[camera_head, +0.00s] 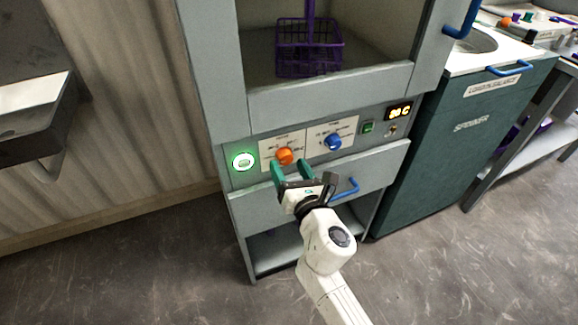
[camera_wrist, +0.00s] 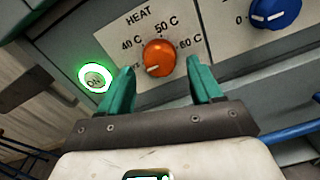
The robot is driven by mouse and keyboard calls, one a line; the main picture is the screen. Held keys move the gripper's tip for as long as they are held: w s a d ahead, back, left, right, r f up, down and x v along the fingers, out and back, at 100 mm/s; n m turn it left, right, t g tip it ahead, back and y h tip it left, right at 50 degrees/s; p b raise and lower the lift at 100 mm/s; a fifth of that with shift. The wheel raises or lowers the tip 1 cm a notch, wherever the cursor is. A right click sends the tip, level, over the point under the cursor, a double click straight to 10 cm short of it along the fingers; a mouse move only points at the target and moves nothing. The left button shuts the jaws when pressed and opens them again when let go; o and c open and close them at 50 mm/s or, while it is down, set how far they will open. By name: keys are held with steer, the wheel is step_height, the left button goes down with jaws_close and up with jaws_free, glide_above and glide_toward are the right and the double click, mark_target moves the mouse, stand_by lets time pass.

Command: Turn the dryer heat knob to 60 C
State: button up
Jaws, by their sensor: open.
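The orange heat knob (camera_wrist: 158,57) sits on a pale panel marked HEAT, with 40 C, 50 C and 60 C printed around it. A pale mark on the knob's lower left points toward a label partly hidden by my left finger. The 60 C label (camera_wrist: 190,43) is at the knob's right. In the head view the knob (camera_head: 284,156) is on the dryer front (camera_head: 240,199). My gripper (camera_wrist: 160,76) has two green fingers. It is open and empty, with the fingertips just below and on either side of the knob. Contact with the knob cannot be told.
A blue knob (camera_head: 333,142) is right of the orange one. A lit green-ringed button (camera_head: 243,161) is at the left. A drawer with a blue handle (camera_head: 345,189) is below. A display (camera_head: 399,111) glows at upper right. A purple basket (camera_head: 308,54) sits in the dryer.

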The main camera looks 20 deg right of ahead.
steer(key=shift+w, duration=0.45)
steer(key=c, duration=1.1)
